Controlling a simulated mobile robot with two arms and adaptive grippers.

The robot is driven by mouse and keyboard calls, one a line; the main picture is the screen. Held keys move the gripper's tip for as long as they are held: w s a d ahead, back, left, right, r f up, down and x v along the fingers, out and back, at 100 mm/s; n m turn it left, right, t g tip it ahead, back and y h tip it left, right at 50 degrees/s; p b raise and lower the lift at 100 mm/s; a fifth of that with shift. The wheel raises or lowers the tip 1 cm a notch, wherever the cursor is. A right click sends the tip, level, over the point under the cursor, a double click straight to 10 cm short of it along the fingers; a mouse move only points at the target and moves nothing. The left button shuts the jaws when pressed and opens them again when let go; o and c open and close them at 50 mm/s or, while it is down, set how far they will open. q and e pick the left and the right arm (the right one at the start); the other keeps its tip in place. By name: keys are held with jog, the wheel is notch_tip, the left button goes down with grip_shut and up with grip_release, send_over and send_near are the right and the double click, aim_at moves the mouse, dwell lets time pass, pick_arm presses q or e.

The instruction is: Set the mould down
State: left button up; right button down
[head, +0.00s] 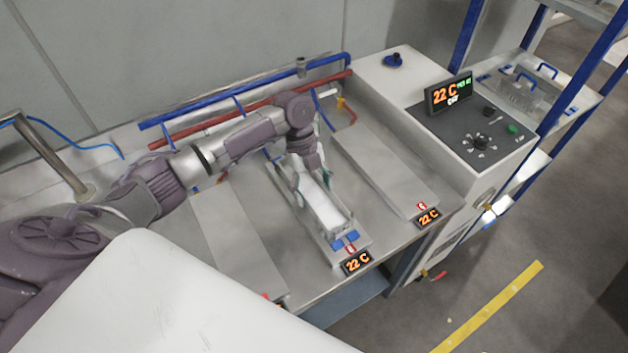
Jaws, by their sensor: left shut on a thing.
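The mould (326,214) is a long, narrow, pale trough with a white inside, lying lengthwise over the middle plate (363,246) of the bench. My left gripper (312,186) reaches down over the mould from behind and is shut on it near its middle. The fingertips are small and partly hidden. The mould is lined up with the plate; I cannot tell whether its underside touches. My right gripper is not in view.
Bare plates lie to the left (235,235) and right (385,170). Red (180,141) and blue pipes (190,117) run behind. A control box (475,125) stands at right, its display (449,94) reading 22 C. A blue-framed rack (580,85) is beyond it.

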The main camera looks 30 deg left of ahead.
aim_at(305, 184)
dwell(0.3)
pick_arm(q)
jog(key=o, duration=1.8)
jog(key=shift+f, duration=0.1)
jog(key=b+v, duration=0.2)
jog(key=v, duration=1)
jog(key=shift+d, duration=0.1)
jog(key=shift+s, duration=0.1)
